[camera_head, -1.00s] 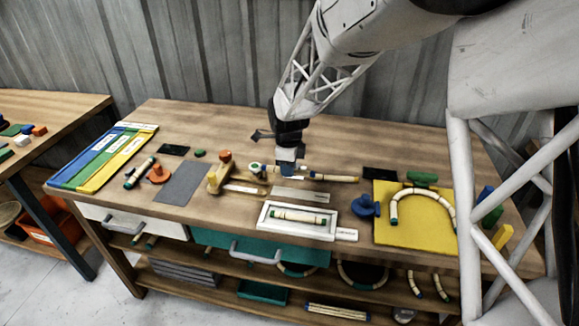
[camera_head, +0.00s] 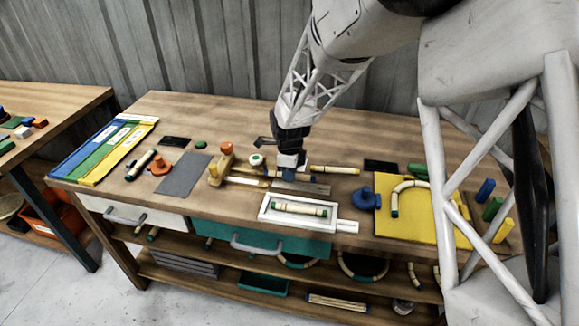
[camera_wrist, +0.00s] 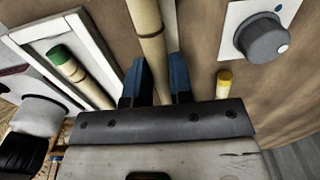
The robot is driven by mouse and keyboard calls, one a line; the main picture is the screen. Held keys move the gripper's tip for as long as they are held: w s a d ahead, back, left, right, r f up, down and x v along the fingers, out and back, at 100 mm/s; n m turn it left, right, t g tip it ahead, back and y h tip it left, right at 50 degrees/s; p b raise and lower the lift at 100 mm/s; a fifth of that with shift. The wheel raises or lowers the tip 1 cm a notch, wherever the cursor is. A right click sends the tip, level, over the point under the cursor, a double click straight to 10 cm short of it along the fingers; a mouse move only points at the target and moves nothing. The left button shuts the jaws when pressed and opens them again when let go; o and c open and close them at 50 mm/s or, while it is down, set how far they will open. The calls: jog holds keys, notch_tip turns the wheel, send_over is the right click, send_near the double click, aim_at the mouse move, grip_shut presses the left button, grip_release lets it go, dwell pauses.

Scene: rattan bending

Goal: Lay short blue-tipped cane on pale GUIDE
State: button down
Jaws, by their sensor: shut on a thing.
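My gripper (camera_head: 289,175) is low over the middle of the table, just behind the white tray. In the wrist view its two blue fingers (camera_wrist: 158,85) are shut on a pale cane (camera_wrist: 150,45) with darker joints. The cane runs up out of that view, so its far end and tip colour are hidden. In the head view the gripper largely hides the held cane. A pale flat strip (camera_head: 312,188) lies on the table under and right of the gripper; I cannot read its label.
A white tray (camera_head: 265,214) holds a green-tipped cane (camera_head: 300,208). A yellow-tipped cane (camera_head: 335,170) lies right of the gripper.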

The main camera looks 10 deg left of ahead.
jog(key=shift+f, duration=0.8)
jog(key=c, duration=0.9)
grip_release()
jog(key=shift+r, duration=3.9)
